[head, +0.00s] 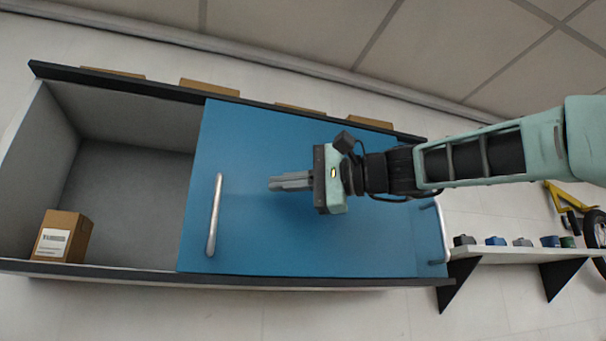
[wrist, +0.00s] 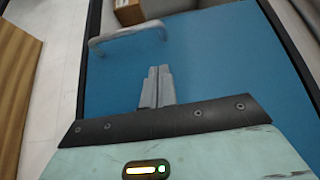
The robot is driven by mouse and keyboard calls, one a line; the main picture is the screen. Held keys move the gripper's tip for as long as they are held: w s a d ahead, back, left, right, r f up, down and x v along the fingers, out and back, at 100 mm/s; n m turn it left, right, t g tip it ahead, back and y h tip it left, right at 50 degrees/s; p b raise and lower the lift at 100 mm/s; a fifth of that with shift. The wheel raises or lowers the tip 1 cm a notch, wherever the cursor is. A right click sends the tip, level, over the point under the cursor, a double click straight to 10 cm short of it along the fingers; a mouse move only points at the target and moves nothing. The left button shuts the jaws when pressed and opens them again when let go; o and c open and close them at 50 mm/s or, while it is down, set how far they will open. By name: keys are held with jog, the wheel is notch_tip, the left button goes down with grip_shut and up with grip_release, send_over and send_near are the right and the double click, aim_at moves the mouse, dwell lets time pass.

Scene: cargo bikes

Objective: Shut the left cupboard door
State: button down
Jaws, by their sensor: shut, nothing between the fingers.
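The blue left cupboard door (head: 255,235) stands slid to the right, leaving the cupboard's (head: 120,270) left bay open. Its pale bar handle (head: 215,215) runs along the door's left edge. The door also shows in the wrist view (wrist: 215,60), with the handle (wrist: 125,32) beyond my fingertips. My gripper (head: 272,184) is shut and empty, in front of the door and to the right of the handle, apart from it. Its fingers also show in the wrist view (wrist: 156,75). I cannot tell whether the fingertips touch the door face. A second handle (head: 444,232) shows at the right end.
A cardboard box (head: 63,236) with a white label sits in the open bay. Several cardboard pieces (head: 210,87) show along the cupboard's upper edge. A shelf (head: 525,255) with several small items is at the right. A yellow frame (head: 560,197) and wheel (head: 596,229) are beyond.

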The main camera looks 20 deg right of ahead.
jog(key=p+x, duration=0.1)
jog(key=x, duration=0.2)
jog(key=shift+w+a+r, duration=0.15)
jog(key=shift+a, duration=0.25)
jog(key=shift+s+a+p, duration=0.15)
jog(key=shift+a+p, duration=0.15)
jog(key=shift+a, duration=0.3)
jog(key=shift+s+a+p, duration=0.15)
jog(key=shift+a+p, duration=0.15)
jog(key=shift+a, duration=0.3)
jog(key=shift+s+a, duration=0.15)
jog(key=shift+a, duration=0.65)
jog(key=shift+a, duration=0.1)
